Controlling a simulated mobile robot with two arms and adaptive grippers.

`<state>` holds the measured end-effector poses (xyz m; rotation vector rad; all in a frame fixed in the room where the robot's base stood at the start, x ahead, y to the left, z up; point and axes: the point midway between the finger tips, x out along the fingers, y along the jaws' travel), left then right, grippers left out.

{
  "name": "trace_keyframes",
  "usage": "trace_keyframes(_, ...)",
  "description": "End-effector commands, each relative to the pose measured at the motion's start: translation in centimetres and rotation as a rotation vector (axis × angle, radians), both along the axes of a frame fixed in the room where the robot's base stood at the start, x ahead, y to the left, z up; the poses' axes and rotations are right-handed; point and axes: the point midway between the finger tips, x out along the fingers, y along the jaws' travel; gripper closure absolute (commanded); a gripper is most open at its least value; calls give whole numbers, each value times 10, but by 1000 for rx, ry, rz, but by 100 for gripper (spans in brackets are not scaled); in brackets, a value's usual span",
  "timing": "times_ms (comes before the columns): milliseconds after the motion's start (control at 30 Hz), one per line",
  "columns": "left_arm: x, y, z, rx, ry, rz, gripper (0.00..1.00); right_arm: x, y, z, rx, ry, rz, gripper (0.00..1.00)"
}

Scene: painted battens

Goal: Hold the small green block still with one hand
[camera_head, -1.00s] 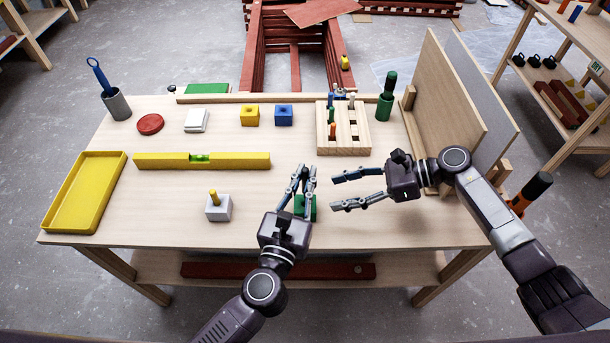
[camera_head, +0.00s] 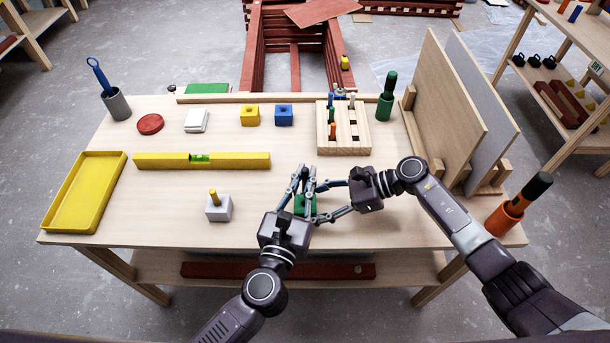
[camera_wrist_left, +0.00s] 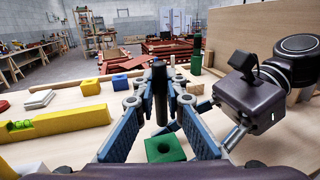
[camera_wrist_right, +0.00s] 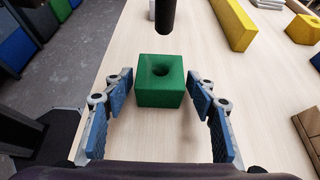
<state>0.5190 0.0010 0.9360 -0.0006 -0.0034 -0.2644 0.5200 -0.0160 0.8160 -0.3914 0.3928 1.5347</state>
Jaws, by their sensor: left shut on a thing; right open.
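The small green block (camera_head: 304,205) stands on the table and has a round hole in its top, clear in the left wrist view (camera_wrist_left: 165,149) and the right wrist view (camera_wrist_right: 160,82). My left gripper (camera_head: 304,172) is shut on a dark upright peg (camera_wrist_left: 160,96). The peg's lower end (camera_wrist_right: 164,16) shows above and beyond the block in the right wrist view. My right gripper (camera_wrist_right: 160,85) is open, low over the table, with one finger on each side of the block. Gaps show between both fingers and the block.
A wooden rack with pegs (camera_head: 343,136) stands behind the grippers. A yellow level (camera_head: 236,160) and a white block with a yellow peg (camera_head: 218,208) lie left. Upright boards (camera_head: 444,110) edge the right side. The table front is clear.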

Motion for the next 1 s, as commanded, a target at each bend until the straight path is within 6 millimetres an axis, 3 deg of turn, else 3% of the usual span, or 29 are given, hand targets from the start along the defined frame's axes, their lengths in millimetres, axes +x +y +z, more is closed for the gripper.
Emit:
trace_keyframes(400,0,0,0,0,0,0,100,0,6,-3,0,-1,0,48)
trace_keyframes(633,0,0,0,0,0,0,100,0,6,-3,0,-1,0,72)
trace_keyframes(1000,0,0,0,0,0,0,100,0,6,-3,0,-1,0,73)
